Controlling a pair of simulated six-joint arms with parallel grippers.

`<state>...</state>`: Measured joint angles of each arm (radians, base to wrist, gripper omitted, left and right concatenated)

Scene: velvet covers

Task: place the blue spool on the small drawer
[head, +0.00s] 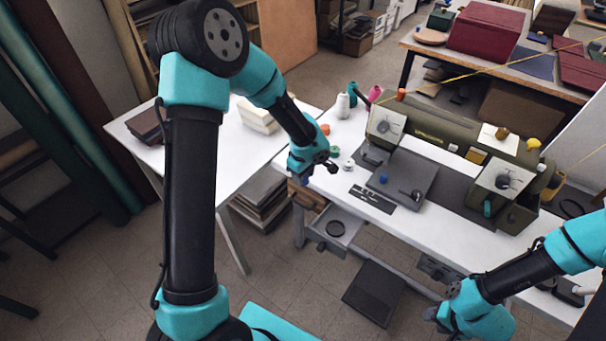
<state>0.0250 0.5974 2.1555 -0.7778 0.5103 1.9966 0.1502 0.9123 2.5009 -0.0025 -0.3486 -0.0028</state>
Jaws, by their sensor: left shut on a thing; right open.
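My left gripper (306,174) is shut on the blue spool (304,179), of which only a small blue part shows below the teal wrist. It holds the spool near the table's left front edge, above and to the left of the small drawer (352,233).
A green sewing machine (430,128) stands on the white table, with a grey plate (402,172) before it. White, teal and pink spools stand at the table's back left. A second drawer unit (437,268) is under the table. A black pedal (374,292) lies on the floor.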

